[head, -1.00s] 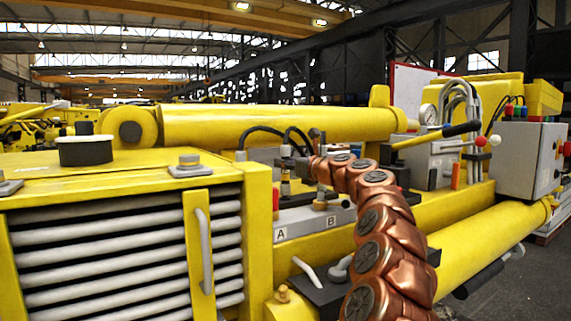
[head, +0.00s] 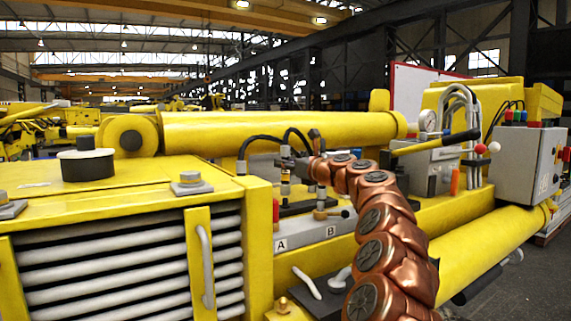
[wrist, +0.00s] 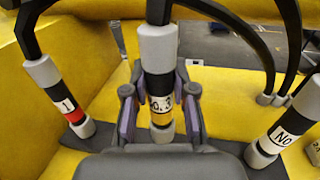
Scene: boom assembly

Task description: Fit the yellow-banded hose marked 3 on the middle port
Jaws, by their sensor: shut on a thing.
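The yellow-banded hose marked 3 (wrist: 158,48) hangs upright in the middle of the wrist view, with a grey collar, a black and white body and a grey lower end. My gripper (wrist: 160,96) is shut on it from both sides; part of its label shows between the fingers. In the head view my gripper (head: 304,168) is above the block marked A and B, and the held hose (head: 285,178) stands just left of it. The middle port cannot be made out; my gripper body covers the area below the hose end in the wrist view.
Black hoses arch overhead. A brass fitting (head: 320,206) with a lever stands near label B.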

